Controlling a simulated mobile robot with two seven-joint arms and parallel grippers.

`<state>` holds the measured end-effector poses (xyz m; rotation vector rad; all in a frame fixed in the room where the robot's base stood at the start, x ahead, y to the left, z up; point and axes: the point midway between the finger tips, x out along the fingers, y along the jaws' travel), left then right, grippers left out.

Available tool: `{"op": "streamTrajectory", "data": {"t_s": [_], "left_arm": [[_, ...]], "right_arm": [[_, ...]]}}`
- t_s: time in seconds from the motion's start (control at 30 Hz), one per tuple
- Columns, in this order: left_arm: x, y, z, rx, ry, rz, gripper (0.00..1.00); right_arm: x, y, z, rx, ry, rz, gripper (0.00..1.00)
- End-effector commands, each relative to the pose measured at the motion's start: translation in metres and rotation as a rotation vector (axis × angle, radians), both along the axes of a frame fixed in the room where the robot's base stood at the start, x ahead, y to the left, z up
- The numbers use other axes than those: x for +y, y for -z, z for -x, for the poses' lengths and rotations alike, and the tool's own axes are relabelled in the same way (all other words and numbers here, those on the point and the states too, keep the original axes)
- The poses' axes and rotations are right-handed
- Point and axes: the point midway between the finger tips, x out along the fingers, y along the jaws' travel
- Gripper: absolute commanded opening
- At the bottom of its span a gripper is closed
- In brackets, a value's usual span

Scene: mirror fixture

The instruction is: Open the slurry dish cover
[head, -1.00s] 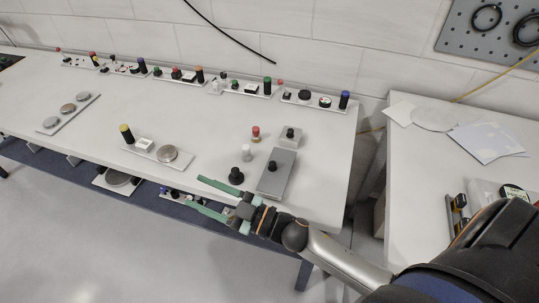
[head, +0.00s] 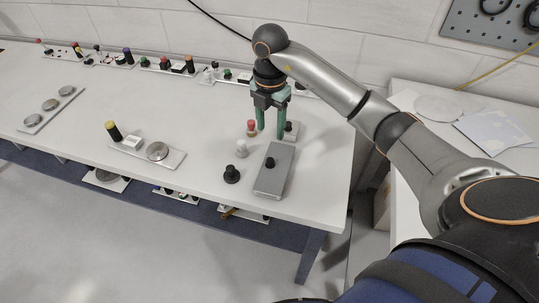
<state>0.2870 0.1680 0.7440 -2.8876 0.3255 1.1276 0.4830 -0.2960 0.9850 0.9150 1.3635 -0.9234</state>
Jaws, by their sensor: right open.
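No part carries a readable label, so I cannot tell for sure which one is the slurry dish cover. A long grey box (head: 281,179) with a black knob (head: 270,162) on top stands near the table's right front. A smaller grey block (head: 294,131) with a dark knob is behind it. A round metal disc (head: 157,151) sits on a pale plate (head: 174,161) to the left. My right gripper (head: 270,134) points down, its green fingers open, between a red-topped piece (head: 252,128) and the smaller grey block. I cannot tell whether a finger touches the block. My left gripper is out of view.
A white peg (head: 241,149) and a black knobbed piece (head: 231,174) stand left of the grey box. A yellow-topped black cylinder (head: 113,131) stands on the pale plate. Several control strips line the back wall.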

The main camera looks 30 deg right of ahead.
Motion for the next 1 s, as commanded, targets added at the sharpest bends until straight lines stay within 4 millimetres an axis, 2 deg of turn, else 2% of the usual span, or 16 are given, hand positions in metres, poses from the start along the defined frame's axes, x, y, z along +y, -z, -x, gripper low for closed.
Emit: {"op": "streamTrajectory", "data": {"t_s": [0.17, 0.4, 0.6, 0.8, 1.0], "left_arm": [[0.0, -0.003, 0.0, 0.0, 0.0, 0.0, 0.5], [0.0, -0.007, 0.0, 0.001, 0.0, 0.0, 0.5], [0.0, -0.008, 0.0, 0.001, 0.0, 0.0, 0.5], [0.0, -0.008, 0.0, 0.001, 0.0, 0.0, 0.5], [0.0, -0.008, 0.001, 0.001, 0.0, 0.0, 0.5]], "right_arm": [[0.001, 0.029, 0.002, 0.008, -0.003, -0.003, 0.56], [0.002, 0.079, 0.002, 0.008, -0.004, -0.006, 0.56], [0.002, 0.108, 0.001, 0.004, -0.005, -0.006, 0.56], [0.002, 0.121, 0.001, 0.002, -0.007, -0.006, 0.56], [0.002, 0.121, 0.001, 0.001, -0.007, -0.005, 0.56]]}}
